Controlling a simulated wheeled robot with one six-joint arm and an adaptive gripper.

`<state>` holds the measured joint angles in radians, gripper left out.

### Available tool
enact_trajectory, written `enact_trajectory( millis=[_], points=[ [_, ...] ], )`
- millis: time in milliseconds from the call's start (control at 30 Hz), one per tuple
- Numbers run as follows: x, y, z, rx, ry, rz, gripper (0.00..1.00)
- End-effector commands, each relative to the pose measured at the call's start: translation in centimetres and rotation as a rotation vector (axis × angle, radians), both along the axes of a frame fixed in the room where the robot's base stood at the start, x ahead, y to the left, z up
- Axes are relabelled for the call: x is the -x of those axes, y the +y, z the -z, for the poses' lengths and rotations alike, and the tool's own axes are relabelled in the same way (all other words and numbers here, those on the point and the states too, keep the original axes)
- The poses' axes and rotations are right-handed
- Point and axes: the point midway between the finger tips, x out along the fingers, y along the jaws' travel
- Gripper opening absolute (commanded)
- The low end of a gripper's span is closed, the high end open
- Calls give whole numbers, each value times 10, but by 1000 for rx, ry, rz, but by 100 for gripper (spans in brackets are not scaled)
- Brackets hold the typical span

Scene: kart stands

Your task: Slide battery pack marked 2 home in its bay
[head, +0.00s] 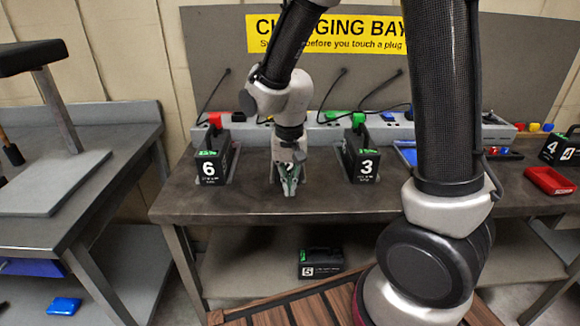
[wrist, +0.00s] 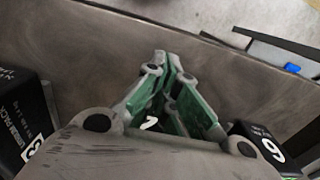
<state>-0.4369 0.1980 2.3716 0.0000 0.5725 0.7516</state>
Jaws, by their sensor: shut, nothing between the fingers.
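My gripper (head: 288,188) is shut and empty, pointing down at the middle of the bench front between packs 6 and 3. In the wrist view my gripper (wrist: 166,65) has its green-padded fingers brought together. The pack marked 2 is almost wholly hidden by my gripper in the head view. A white digit, seemingly its 2 (wrist: 149,123), shows between the finger links in the wrist view. Whether the fingers touch the pack, and how deep it sits in its bay, I cannot tell.
Pack 6 (head: 212,166) stands to the left and pack 3 (head: 362,160) to the right, close by. Cables and a power strip (head: 393,130) run behind. A red tray (head: 549,181) and pack 4 (head: 553,150) are at far right. Pack 5 (head: 320,263) lies on the lower shelf.

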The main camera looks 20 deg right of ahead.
Motion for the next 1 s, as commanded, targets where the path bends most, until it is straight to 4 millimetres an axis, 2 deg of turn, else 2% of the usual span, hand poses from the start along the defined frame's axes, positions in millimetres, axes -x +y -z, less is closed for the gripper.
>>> enact_trajectory(
  millis=[100, 200, 300, 467, 833, 1000],
  points=[
    [1, -1, 25, 3, 5, 0, 0],
    [-18, -6, 21, -1, -1, 4, 0],
    [-29, -9, 21, 0, 0, 2, 0],
    [-37, -12, 21, 0, 0, 0, 0],
    [-40, -13, 20, 0, 0, 0, 0],
    [-67, -22, 21, -1, -1, 3, 0]
  ],
)
